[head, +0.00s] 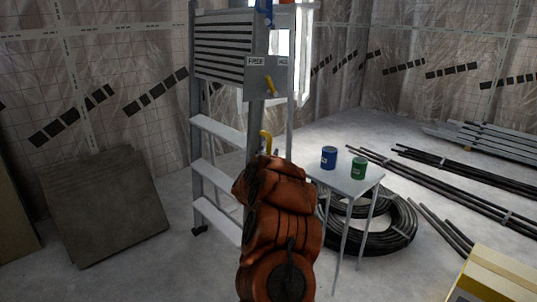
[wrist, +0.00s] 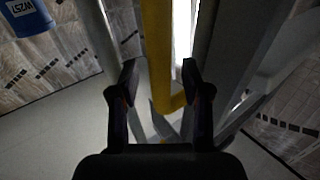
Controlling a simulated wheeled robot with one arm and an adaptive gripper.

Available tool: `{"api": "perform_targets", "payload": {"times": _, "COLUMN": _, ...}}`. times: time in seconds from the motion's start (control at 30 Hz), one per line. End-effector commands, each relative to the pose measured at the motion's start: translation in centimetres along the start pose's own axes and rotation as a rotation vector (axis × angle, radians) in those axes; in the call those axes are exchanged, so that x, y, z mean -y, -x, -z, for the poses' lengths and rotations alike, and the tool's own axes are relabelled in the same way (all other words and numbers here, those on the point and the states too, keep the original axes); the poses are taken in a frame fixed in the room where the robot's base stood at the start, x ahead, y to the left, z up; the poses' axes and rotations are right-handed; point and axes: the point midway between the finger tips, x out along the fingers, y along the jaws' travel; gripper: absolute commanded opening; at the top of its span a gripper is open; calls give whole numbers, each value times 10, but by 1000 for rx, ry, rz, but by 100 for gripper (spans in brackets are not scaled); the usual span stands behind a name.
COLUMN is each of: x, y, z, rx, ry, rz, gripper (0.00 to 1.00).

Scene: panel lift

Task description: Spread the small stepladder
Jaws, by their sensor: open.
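The grey stepladder (head: 219,130) stands upright left of centre in the head view, with flat steps and a slatted panel near the top. A yellow lever (head: 271,86) sits on its grey plate, which has small labels; the left one seems to read FREE. Lower down, a yellow handle (head: 265,138) shows just above my orange arm. In the wrist view my gripper (wrist: 160,80) is open, with a yellow bar (wrist: 156,50) between and beyond its fingers. Contact is not visible. In the head view my arm hides the gripper and the lower ladder.
A small table (head: 345,180) with a blue can (head: 329,157) and a green can (head: 358,168) stands right of my arm. Coiled black hose (head: 395,240) and pipes (head: 440,160) lie behind it. Grey boards (head: 105,205) lean at the left. Some floor left of the ladder is clear.

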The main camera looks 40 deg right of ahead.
Motion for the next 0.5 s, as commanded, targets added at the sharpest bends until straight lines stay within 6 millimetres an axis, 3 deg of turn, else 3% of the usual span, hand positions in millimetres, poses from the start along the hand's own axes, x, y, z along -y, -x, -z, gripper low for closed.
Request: {"api": "perform_targets", "payload": {"times": 0.5, "x": 0, "y": -11, "z": -1, "rx": 1, "ry": 1, "rz": 0, "gripper": 48}}
